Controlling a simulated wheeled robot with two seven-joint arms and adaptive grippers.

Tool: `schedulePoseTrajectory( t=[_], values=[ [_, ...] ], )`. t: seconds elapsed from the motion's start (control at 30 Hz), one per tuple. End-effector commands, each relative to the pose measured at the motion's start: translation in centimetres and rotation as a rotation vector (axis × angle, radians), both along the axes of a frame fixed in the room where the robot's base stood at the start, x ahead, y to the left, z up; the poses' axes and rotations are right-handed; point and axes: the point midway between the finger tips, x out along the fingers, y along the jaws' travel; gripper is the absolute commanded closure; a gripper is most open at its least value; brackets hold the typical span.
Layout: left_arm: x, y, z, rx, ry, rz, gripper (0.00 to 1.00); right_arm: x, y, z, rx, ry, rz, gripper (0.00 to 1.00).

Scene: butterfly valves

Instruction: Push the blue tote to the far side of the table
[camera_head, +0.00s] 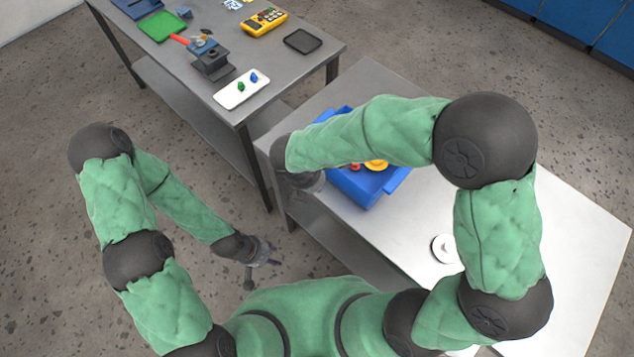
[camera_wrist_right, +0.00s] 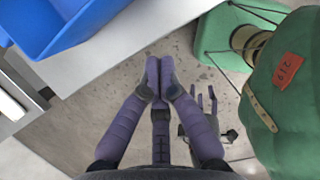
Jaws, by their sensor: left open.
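The blue tote (camera_head: 352,188) sits on the light metal table (camera_head: 560,235), near its left edge in the head view. My right forearm covers part of it. Something yellow and something red show inside. In the right wrist view the tote (camera_wrist_right: 55,25) is at the upper left, by the table edge. My right gripper (camera_wrist_right: 160,75) has its purple fingertips together with nothing between them, apart from the tote in that picture. In the head view it is mostly hidden under the wrist. My left gripper (camera_head: 264,254) is open and empty, low, off the table's left side.
A white round piece (camera_head: 444,248) lies on the table right of the tote. A second table (camera_head: 290,65) behind holds a white tray (camera_head: 242,90), a dark vise-like block (camera_head: 212,64), a yellow device (camera_head: 264,21) and a black tray (camera_head: 302,41). The table's right part is largely clear.

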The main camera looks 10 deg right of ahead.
Motion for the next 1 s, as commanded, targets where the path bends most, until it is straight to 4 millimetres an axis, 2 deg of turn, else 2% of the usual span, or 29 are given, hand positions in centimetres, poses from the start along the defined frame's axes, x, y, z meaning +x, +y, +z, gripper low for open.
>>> schedulePoseTrajectory(
  t=[0.03,0.1,0.37,0.6,1.0],
  values=[
    [0.0,0.0,-0.6,0.0,0.0,0.0,0.57,0.1,-0.3,-1.3,-0.001,0.003,-0.002,1.0],
    [0.0,0.0,-1.1,0.0,0.0,0.0,0.57,0.3,-0.6,-2.6,-0.001,0.003,-0.003,1.0],
    [0.0,0.0,-2.6,0.0,0.0,0.0,0.57,1.2,-1.7,-7.1,0.0,0.004,-0.004,1.0],
    [0.0,0.0,-2.8,0.0,0.0,0.0,0.57,3.1,-4.1,-6.5,0.003,0.001,-0.006,1.0],
    [0.0,0.0,-2.8,0.0,0.0,0.0,0.57,3.5,-4.7,-6.4,0.002,0.002,-0.003,1.0]
  ],
)
